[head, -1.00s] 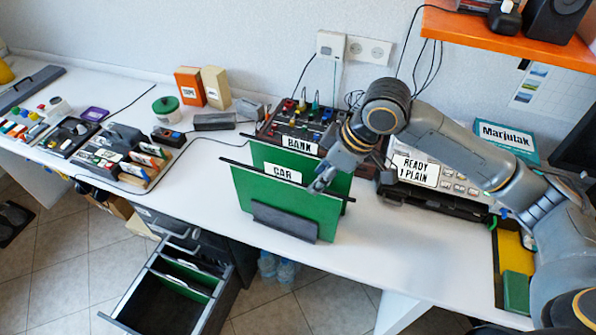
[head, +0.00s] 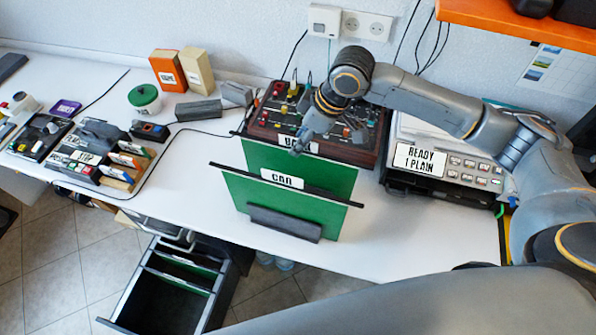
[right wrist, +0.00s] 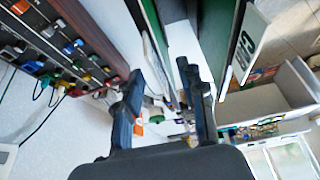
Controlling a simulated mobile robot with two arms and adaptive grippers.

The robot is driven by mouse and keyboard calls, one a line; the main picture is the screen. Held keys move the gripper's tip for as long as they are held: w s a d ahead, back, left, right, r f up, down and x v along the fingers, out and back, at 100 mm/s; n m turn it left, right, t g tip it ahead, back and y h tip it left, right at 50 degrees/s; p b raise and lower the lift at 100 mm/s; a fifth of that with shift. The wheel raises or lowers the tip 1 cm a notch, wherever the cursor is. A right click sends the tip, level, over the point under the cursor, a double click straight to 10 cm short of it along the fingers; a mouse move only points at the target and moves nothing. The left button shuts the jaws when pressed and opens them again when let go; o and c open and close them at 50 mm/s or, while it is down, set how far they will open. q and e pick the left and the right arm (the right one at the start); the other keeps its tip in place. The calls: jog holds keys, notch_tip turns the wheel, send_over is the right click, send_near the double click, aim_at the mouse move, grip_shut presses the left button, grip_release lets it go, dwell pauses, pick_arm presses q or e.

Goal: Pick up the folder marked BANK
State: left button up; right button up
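The green folder marked BANK (head: 330,176) stands upright in the head view behind the green folder marked CAR (head: 325,210). My right gripper (head: 298,147) is at the BANK folder's top edge and covers most of its label. In the right wrist view my right gripper (right wrist: 163,98) has its two fingers apart, with a folder's edge and pale label showing ahead between them. I cannot tell whether the fingers touch it. The CAR folder's label (right wrist: 246,42) shows at the right there. My left gripper is not in view.
A dark panel with coloured knobs (head: 362,150) stands close behind the folders. A printer-like machine labelled READY 1 PLAIN (head: 455,160) is to the right. An open drawer (head: 165,285) holds more folders below left. The desk (head: 195,200) left of the folders is clear.

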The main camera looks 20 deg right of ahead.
aim_at(298, 171)
jog(key=shift+w+f, duration=0.15)
jog(key=shift+f, duration=0.2)
jog(key=p+x, duration=0.1)
jog(key=x, duration=0.1)
jog(key=shift+a+f, duration=0.2)
jog(key=shift+f, duration=0.15)
jog(key=shift+p+x, duration=0.3)
jog(key=shift+x, duration=0.8)
jog(key=shift+w+f, duration=0.1)
jog(key=shift+f, duration=0.1)
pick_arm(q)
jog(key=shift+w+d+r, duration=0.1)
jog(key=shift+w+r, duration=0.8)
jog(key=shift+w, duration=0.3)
pick_arm(e)
grip_shut()
